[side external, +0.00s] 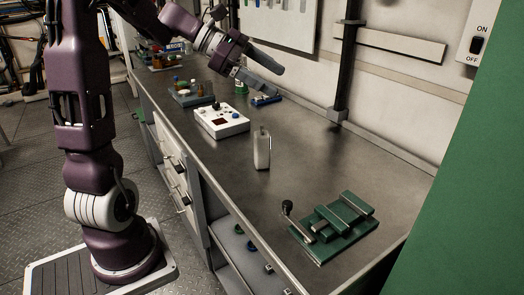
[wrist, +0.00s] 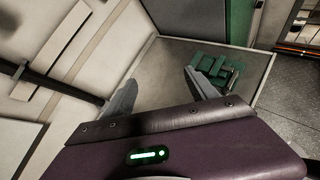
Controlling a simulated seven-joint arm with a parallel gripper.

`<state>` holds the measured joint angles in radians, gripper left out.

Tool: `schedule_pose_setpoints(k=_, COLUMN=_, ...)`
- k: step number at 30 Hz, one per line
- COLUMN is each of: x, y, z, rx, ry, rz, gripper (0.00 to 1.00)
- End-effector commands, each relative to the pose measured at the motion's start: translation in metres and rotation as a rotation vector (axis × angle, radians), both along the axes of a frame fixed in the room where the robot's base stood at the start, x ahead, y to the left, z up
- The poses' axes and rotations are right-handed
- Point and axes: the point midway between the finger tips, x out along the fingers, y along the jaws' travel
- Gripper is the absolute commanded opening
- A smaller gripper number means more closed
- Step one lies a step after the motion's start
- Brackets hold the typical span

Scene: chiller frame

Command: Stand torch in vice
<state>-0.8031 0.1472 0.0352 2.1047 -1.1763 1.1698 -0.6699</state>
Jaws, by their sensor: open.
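The green vice (side external: 333,228) sits on the near right part of the bench, with a crank handle at its left. It also shows in the wrist view (wrist: 222,69), partly behind a finger. A pale grey upright canister with a small narrow top (side external: 262,150) stands on the bench left of the vice; it may be the torch, but I cannot be sure. It does not show in the wrist view. My gripper (side external: 276,70) is high above the far part of the bench, apart from both. In the wrist view its fingers (wrist: 160,78) are spread and empty.
A white control box (side external: 222,121) stands left of the canister. Farther back are a tray with small bottles (side external: 192,95) and a blue item (side external: 266,100). A dark post (side external: 342,70) rises at the bench's wall side. Bare bench lies between the canister and vice.

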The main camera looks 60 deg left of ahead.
Motion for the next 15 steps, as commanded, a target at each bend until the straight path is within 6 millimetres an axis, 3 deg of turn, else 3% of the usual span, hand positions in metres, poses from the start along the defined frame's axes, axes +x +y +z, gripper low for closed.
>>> schedule_pose_setpoints(k=1, x=0.009, y=0.042, z=-0.008, rx=-0.124, ry=0.014, rz=0.147, gripper=0.67)
schedule_pose_setpoints(k=4, x=0.013, y=0.128, z=-0.023, rx=-0.365, ry=0.01, rz=0.433, gripper=0.67)
schedule_pose_setpoints(k=6, x=0.014, y=0.114, z=-0.079, rx=-0.361, ry=0.024, rz=0.406, gripper=0.67)
schedule_pose_setpoints(k=9, x=0.014, y=0.114, z=-0.14, rx=-0.351, ry=0.019, rz=0.403, gripper=0.67)
schedule_pose_setpoints(k=12, x=0.015, y=0.114, z=-0.18, rx=-0.346, ry=0.014, rz=0.399, gripper=0.67)
schedule_pose_setpoints(k=15, x=0.015, y=0.114, z=-0.203, rx=-0.34, ry=0.011, rz=0.398, gripper=0.67)
